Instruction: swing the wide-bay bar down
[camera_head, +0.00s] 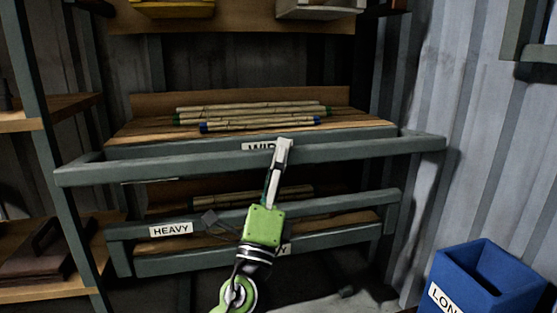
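The wide-bay bar (350,151) is a long grey rail. It runs level across the front of the upper bay, just below a shelf edge with a partly hidden label starting "WI" (256,146). My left gripper (283,150), with a green body, reaches up from below. Its pale fingertip overlaps the bar near the middle. The fingers show edge-on as one narrow strip, so I cannot tell whether they are closed around the bar or only in front of it. My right gripper is not in view.
Several rattan poles (250,115) lie on the upper shelf. Below is a bay with a second grey bar (340,206), a "HEAVY" label (171,229) and more poles. A blue bin (485,279) stands at lower right. Wooden shelves (50,115) flank the left.

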